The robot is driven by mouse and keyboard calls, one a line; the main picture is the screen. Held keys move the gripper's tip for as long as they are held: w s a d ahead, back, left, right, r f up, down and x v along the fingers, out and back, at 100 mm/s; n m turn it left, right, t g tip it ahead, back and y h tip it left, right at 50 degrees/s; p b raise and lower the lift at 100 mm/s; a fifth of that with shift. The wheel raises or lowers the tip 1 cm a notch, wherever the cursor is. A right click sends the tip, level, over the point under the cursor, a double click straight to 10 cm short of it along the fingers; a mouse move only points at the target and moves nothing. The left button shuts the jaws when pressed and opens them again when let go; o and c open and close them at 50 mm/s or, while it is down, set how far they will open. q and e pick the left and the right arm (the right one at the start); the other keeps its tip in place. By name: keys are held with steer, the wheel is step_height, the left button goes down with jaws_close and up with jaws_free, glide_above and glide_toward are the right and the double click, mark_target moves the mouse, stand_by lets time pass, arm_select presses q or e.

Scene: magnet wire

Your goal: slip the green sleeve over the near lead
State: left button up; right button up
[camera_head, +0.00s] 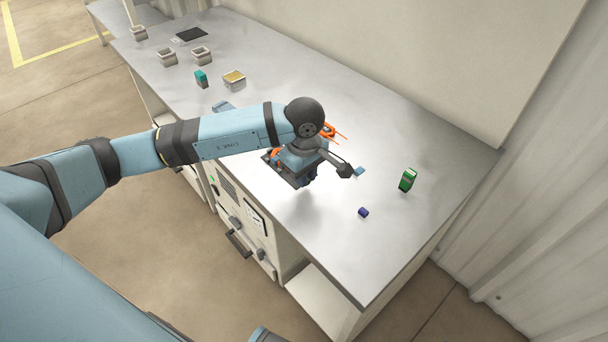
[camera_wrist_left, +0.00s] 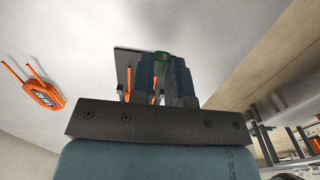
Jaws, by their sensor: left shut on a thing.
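My left gripper (camera_head: 306,180) points down over the middle of the bench in the head view, and its arm hides most of what is below. In the left wrist view its two fingers are closed on the small green sleeve (camera_wrist_left: 161,58), held at their tips. Thin orange leads (camera_wrist_left: 155,97) show between and beside the fingers, partly hidden. I cannot tell whether the sleeve is around a lead or only in line with it. A dark plate (camera_wrist_left: 123,62) is behind the fingers; it also shows under the gripper in the head view (camera_head: 282,174). My right gripper is not in view.
A second orange part (camera_wrist_left: 40,93) with two prongs lies beside the gripper. A green box (camera_head: 407,180) and a small blue block (camera_head: 363,212) stand to the right. The right bench end is mostly clear.

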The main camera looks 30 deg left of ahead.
arm_select(q)
steer(key=shift+r+p, duration=0.8)
steer(key=shift+r, duration=1)
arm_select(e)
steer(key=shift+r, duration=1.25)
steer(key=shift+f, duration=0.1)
arm_select(q)
steer(key=shift+w+r+m, duration=0.45)
steer(key=shift+w+m, duration=0.1)
steer(key=shift+m, duration=0.45)
steer(key=w+r+m, duration=0.5)
steer(key=w+m, duration=0.1)
steer(key=m, duration=0.6)
steer(key=s+r+p, duration=0.5)
steer(key=r+p, duration=0.6)
steer(key=p, duration=0.2)
steer(key=s+r+p, duration=0.5)
steer(key=r+p, duration=0.6)
steer(key=p, duration=0.2)
steer(key=shift+s+d+r, duration=0.2)
steer(key=shift+s+d, duration=0.15)
steer(key=shift+d, duration=0.1)
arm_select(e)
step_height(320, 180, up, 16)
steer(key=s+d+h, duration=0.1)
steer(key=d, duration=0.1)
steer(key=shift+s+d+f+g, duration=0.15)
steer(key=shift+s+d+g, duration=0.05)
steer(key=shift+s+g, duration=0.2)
